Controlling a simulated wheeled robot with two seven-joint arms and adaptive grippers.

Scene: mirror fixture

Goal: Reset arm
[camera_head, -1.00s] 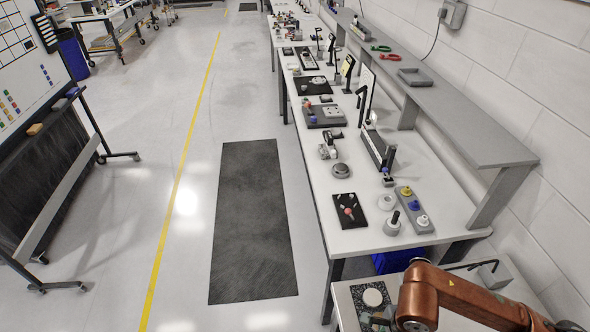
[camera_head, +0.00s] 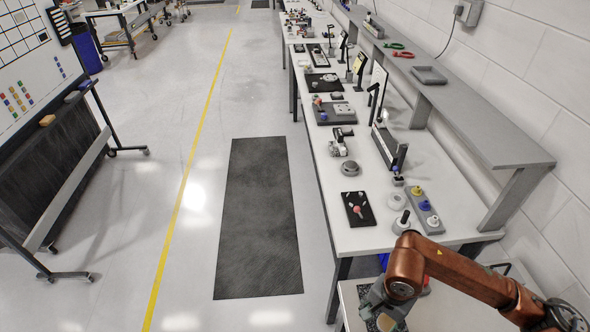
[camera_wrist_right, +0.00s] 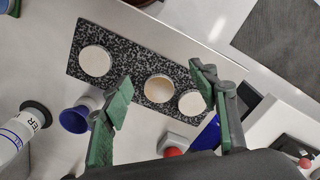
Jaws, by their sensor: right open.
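My right arm (camera_head: 450,268), copper coloured, comes in from the lower right in the head view, bent over the near end of the workbench. Its grey gripper (camera_head: 388,305) hangs over the nearest table at the bottom edge; its fingertips are not clear there. In the right wrist view my right gripper (camera_wrist_right: 160,80) is open, its green-padded fingers apart with nothing between them. My left gripper is not in view.
A blue-ended cylinder (camera_wrist_right: 75,118) and a white bottle (camera_wrist_right: 18,135) stand left of the fingers in the wrist view. A red button (camera_wrist_right: 173,152) is close below. The long bench (camera_head: 335,190) carries several fixtures; a grey shelf (camera_head: 480,130) runs along the wall. The floor is clear around a dark mat (camera_head: 258,220).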

